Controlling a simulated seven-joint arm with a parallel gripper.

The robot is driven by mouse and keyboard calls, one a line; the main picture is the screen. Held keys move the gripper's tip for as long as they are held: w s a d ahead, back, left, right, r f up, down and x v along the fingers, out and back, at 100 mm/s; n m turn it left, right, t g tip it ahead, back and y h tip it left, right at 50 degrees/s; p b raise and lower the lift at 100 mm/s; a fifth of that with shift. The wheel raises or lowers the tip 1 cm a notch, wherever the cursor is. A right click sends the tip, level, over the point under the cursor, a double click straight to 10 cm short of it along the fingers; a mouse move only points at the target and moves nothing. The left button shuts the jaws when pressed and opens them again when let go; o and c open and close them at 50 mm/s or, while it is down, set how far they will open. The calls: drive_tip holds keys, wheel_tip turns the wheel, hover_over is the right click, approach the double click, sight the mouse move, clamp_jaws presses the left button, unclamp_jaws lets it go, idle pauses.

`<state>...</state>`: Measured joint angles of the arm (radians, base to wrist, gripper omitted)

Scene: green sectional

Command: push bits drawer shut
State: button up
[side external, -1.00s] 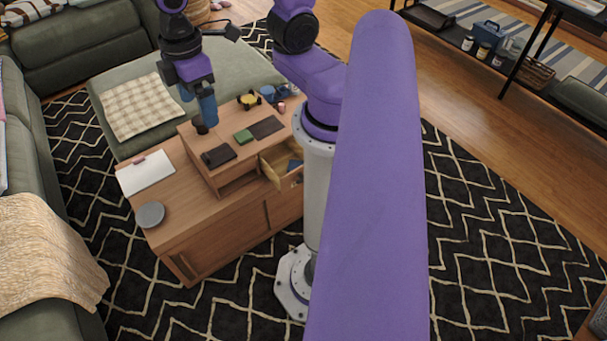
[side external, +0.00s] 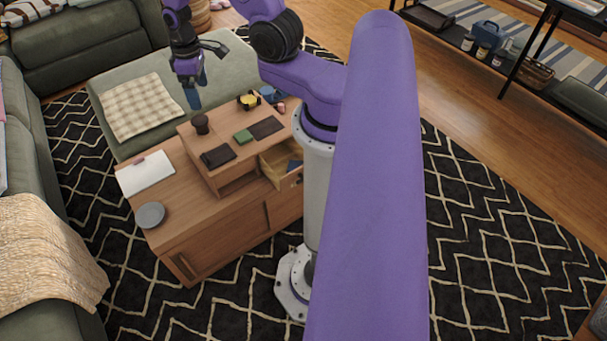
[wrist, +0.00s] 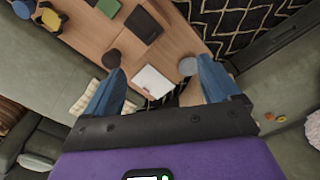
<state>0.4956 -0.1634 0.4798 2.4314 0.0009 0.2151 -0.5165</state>
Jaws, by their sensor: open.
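The bits drawer (side external: 277,163) is a light wooden drawer in the raised shelf unit on the wooden cabinet. It stands pulled out at the unit's right end, next to my arm's base, with something blue inside. My gripper (side external: 193,101) is in the air beyond the cabinet's back left, above the green ottoman, well away from the drawer. In the wrist view, its two blue fingers (wrist: 160,88) are spread wide with nothing between them. The drawer cannot be made out in the wrist view.
A dark brown cup (side external: 201,124), black wallet (side external: 218,156), green block (side external: 243,136) and dark mat (side external: 266,127) lie on the raised shelf. A yellow-black item (side external: 249,100) sits at the back. A white notebook (side external: 146,175) and grey disc (side external: 150,215) lie on the lower top.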

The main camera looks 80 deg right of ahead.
drive_tip(key=s+d+f+m, duration=0.6)
drive_tip(key=s+d+f, duration=0.4)
drive_tip(key=s, duration=0.3)
drive_tip(key=s+a+f+m, duration=0.3)
drive_tip(key=s+f, duration=0.2)
drive_tip(key=s, duration=0.2)
drive_tip(key=s+a+f+m, duration=0.2)
drive_tip(key=s+a+f, duration=0.2)
drive_tip(key=s, duration=0.3)
drive_tip(key=f, duration=1.7)
drive_tip(key=shift+w+d, duration=0.15)
drive_tip(key=shift+d, duration=0.15)
drive_tip(key=c, duration=1.5)
drive_tip(key=w+d, duration=0.9)
drive_tip(key=shift+w+d, duration=0.35)
